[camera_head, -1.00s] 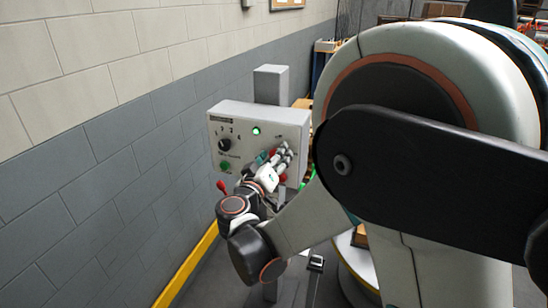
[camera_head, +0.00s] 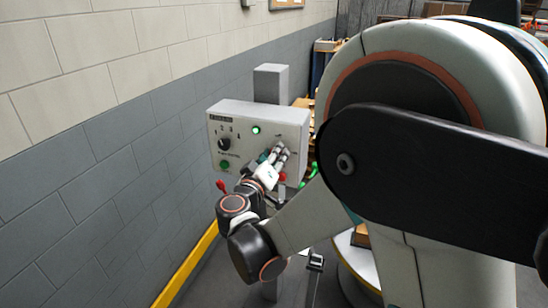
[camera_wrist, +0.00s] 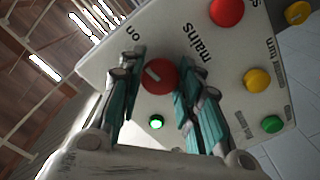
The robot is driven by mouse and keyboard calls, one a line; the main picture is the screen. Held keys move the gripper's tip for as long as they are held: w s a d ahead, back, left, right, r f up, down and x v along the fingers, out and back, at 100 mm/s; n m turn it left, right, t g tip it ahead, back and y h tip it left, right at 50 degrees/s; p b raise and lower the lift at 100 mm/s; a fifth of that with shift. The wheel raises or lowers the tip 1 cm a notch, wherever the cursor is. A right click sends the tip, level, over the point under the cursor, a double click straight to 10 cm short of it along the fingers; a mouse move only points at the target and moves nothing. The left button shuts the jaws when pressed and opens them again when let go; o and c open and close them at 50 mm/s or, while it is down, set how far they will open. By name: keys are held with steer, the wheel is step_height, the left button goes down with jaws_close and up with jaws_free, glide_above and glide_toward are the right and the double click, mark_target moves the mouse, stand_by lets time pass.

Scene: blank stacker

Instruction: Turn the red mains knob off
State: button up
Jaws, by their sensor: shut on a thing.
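The red mains knob (camera_wrist: 160,76) shows in the wrist view, between my teal-padded fingers, with a pale mark on its face. The words "on" and "mains" are printed beside it. My gripper (camera_wrist: 159,62) is shut on the knob, one finger on each side. In the head view my gripper (camera_head: 279,153) reaches the right part of the front of the grey control box (camera_head: 243,114), and its fingers hide the knob there. A green lamp on the box (camera_head: 255,130) is lit, and it also shows in the wrist view (camera_wrist: 156,122).
The box carries a black selector knob (camera_head: 225,144), a green button (camera_head: 224,165) and a red button (camera_head: 283,177) close below my fingers. A yellow button (camera_wrist: 257,80) shows in the wrist view. The block wall (camera_head: 130,165) stands at the left, with a yellow rail (camera_head: 190,266) along its foot.

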steer(key=shift+n+b, duration=0.9)
steer(key=shift+n, duration=7.6)
steer(key=o, duration=1.1)
steer(key=shift+a, duration=0.1)
